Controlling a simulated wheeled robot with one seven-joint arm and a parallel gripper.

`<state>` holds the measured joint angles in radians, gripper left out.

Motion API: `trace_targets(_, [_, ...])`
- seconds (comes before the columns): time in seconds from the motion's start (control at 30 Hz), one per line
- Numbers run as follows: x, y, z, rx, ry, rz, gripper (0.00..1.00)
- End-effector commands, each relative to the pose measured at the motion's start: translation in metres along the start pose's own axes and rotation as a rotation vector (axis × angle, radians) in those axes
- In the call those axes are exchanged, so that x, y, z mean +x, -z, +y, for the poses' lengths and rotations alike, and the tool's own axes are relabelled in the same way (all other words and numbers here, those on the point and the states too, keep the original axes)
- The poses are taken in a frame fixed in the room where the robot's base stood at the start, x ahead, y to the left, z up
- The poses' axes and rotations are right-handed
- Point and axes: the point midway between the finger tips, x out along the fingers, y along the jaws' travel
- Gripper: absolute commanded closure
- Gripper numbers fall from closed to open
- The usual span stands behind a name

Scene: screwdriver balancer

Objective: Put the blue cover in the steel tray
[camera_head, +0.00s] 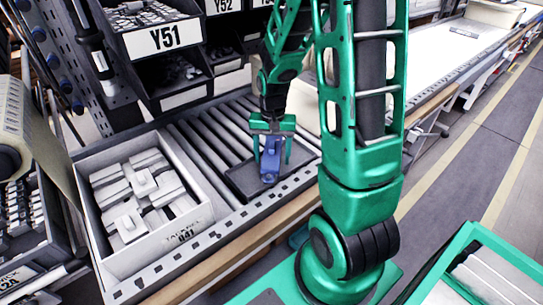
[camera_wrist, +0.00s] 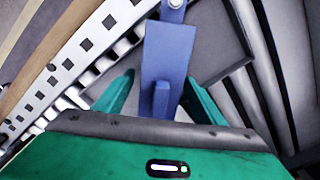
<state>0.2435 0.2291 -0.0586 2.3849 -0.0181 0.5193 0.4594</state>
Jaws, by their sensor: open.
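The blue cover (camera_head: 269,165) is at a dark grey tray, which looks like the steel tray (camera_head: 237,182), on the roller conveyor. My gripper (camera_head: 272,158) is above the tray with its fingers open on either side of the cover. In the wrist view, the blue cover (camera_wrist: 165,55) runs up between the fingers, with a small gap at the left finger. The right finger is close to the cover; I cannot tell if it touches. The tray (camera_wrist: 218,40) shows behind the cover. Whether the cover rests on the tray floor is unclear.
A grey carton (camera_head: 204,222) with several white parts stands left of the tray on the conveyor. Dark shelf bins labelled Y51 (camera_head: 164,38) rise behind. A green-rimmed container (camera_head: 462,240) is at the lower right. Rollers (camera_head: 199,150) between carton and tray are bare.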

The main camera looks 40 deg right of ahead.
Motion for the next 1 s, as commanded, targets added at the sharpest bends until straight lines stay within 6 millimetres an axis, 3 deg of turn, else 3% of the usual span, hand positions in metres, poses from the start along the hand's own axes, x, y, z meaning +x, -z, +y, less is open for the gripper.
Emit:
trace_targets(0.5, [-0.085, 0.002, -0.001, 0.0, 0.001, 0.003, 0.36])
trace_targets(0.7, [-0.099, 0.001, -0.001, 0.0, 0.0, -0.001, 0.36])
trace_targets(1.0, [-0.101, 0.001, -0.001, 0.0, -0.001, -0.001, 0.36])
